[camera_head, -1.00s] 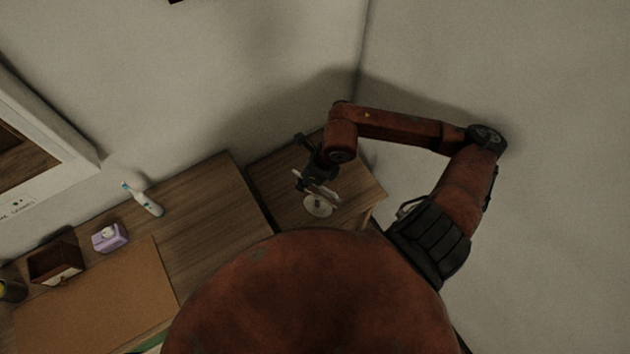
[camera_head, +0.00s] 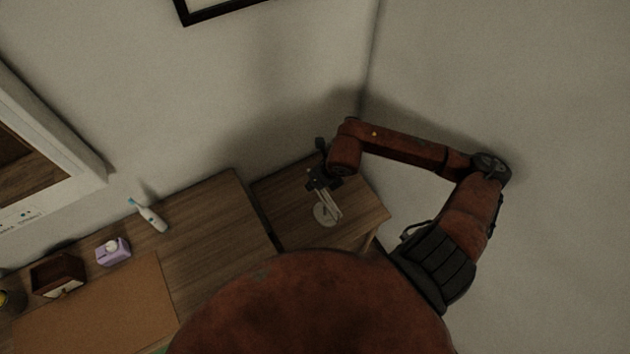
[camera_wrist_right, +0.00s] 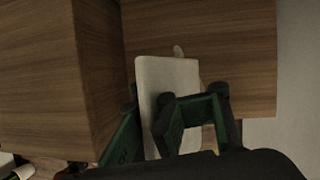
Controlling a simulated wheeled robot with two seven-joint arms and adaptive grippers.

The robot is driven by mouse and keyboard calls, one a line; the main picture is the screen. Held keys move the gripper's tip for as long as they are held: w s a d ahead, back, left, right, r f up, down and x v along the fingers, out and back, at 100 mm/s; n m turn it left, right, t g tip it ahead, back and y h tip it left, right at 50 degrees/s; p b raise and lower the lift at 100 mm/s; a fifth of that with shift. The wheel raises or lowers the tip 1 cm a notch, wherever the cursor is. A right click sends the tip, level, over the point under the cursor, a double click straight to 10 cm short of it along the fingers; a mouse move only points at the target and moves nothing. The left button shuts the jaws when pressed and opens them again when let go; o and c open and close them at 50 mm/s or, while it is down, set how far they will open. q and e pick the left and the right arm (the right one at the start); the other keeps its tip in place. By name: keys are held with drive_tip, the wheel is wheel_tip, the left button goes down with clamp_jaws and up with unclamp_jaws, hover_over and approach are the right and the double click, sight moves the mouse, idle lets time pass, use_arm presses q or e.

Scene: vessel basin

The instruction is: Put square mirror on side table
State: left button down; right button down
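The square mirror (camera_head: 327,214) shows in the head view as a pale round base with a thin panel seen nearly edge-on. It is over the wooden side table (camera_head: 364,217); I cannot tell whether it touches the top. My right gripper (camera_head: 325,190) is at the panel. In the right wrist view the pale mirror panel (camera_wrist_right: 168,80) stands between the green fingers of the right gripper (camera_wrist_right: 160,128), which look closed on it. The side table top (camera_wrist_right: 235,50) lies beyond it. My left gripper is not in view.
A larger wooden cabinet (camera_head: 205,225) stands left of the side table, with a narrow gap between. On it are an electric toothbrush (camera_head: 150,216), a purple box (camera_head: 113,251), a dark wooden box (camera_head: 58,276) and a brown mat (camera_head: 105,310). Walls close in behind and right.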

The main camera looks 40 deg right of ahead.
drive_tip(key=w+d+f, duration=0.2)
drive_tip(key=w+f, duration=0.1)
drive_tip(key=f, duration=0.2)
drive_tip(key=w+d+f+p, duration=0.1)
drive_tip(key=w+d+f, duration=0.1)
drive_tip(key=f, duration=0.3)
drive_tip(key=shift+w+d, duration=0.35)
drive_tip(key=shift+w, duration=0.1)
drive_tip(key=shift+f, duration=0.2)
drive_tip(key=c, duration=1.5)
unclamp_jaws()
drive_tip(key=shift+r, duration=0.15)
drive_tip(key=p+v, duration=0.8)
drive_tip(key=v, duration=0.4)
